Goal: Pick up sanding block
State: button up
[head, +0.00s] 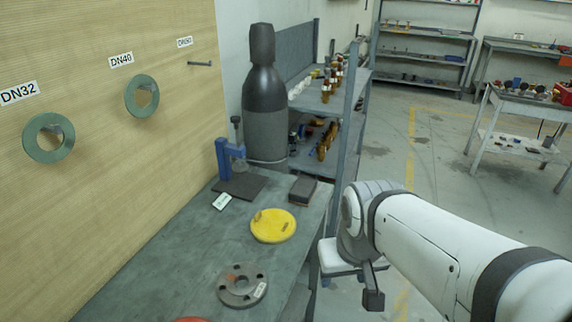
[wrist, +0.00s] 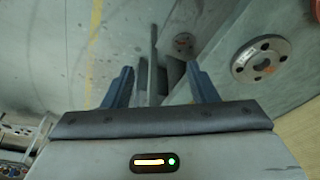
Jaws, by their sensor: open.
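A dark block (head: 303,189), which looks like the sanding block, lies flat near the bench's right edge in the head view. It stands apart from the yellow disc and the blue vise-like stand. My gripper (head: 371,290) is off the bench's right side, nearer the camera than the block and away from it. In the wrist view my gripper (wrist: 160,86) shows two dark blue fingers spread apart with nothing held. I cannot make out the block surely in the wrist view.
The bench (head: 160,262) carries a yellow disc (head: 273,225), a grey flange (head: 242,285), a blue stand (head: 228,160) and a small label. A dark gas cylinder (head: 265,110) and a shelf rack (head: 345,110) stand behind. A panel with green rings is at left. Open floor lies right.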

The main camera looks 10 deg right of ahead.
aim_at(303, 191)
jog(key=u, duration=0.05)
jog(key=k, duration=0.95)
jog(key=z, duration=1.5)
jog(key=i, duration=1.45)
jog(key=u, duration=2.35)
jog(key=i, duration=0.95)
jog(key=z, duration=0.1)
